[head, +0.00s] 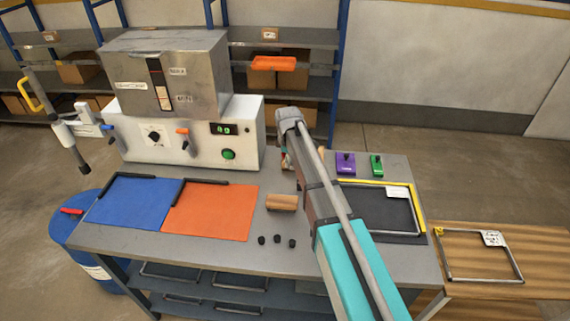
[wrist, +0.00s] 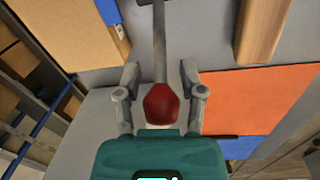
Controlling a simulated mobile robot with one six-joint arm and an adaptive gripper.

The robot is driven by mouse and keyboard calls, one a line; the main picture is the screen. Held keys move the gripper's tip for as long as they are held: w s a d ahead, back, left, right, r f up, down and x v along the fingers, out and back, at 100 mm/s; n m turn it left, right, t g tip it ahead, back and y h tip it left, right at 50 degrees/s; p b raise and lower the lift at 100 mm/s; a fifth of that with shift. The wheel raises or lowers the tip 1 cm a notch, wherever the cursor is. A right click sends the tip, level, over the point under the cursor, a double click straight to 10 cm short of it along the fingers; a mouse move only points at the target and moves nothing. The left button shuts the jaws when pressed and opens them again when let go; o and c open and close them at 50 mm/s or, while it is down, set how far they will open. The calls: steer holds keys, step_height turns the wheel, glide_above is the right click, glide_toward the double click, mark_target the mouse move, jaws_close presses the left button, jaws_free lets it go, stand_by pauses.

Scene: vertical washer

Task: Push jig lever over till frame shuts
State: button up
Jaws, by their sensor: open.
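The lever in the wrist view is a grey bar (wrist: 159,45) with a red knob (wrist: 160,104) at its near end. My gripper (wrist: 160,74) is open, with one finger on each side of the bar and knob; I cannot tell whether either finger touches. In the head view my gripper (head: 288,163) is beside the right end of the washer, and my arm hides most of the lever. The jig on the right of the bench has a grey frame (head: 413,212) over a dark panel with a yellow edge (head: 420,207). My arm covers its left side, and I cannot tell how far the frame is closed.
The washer (head: 190,130) stands at the back left, behind blue (head: 135,203) and orange (head: 210,210) mats. A wooden cylinder (head: 282,202) and several black knobs (head: 277,240) lie mid-bench. Purple (head: 345,164) and green (head: 377,166) blocks stand behind the jig. A side table (head: 460,231) holds another frame.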

steer(key=shift+f, duration=0.25)
steer(key=shift+c, duration=0.2)
